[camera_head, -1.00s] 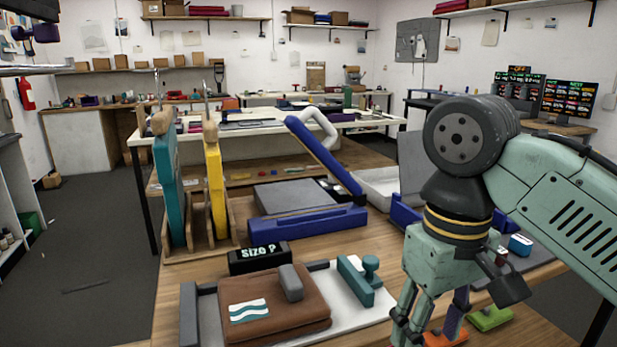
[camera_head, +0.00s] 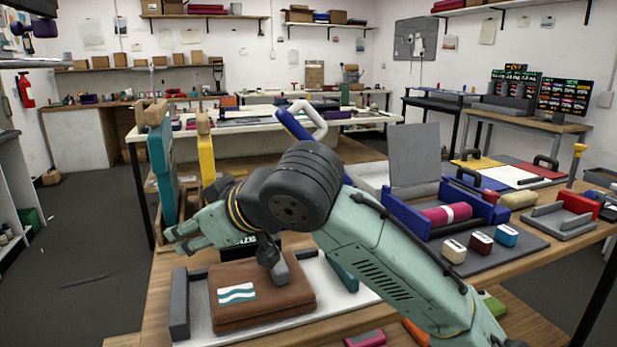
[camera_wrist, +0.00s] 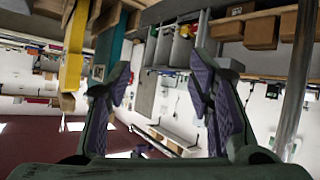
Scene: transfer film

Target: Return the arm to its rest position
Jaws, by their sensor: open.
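My arm, pale green with dark grey joints, reaches from the lower right of the head view across the middle of the bench. My gripper (camera_head: 185,236) is at the left end of the arm, close to the teal and yellow upright boards. In the wrist view my gripper (camera_wrist: 158,92) shows its purple-padded fingers spread wide with nothing between them.
The teal board (camera_head: 160,160) and yellow board (camera_head: 206,160) stand beside my gripper; the yellow board (camera_wrist: 72,45) also shows in the wrist view. A blue box with a magenta roll (camera_head: 446,214) and a dark mat with small bottles (camera_head: 480,242) lie right of my arm. Floor at left is clear.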

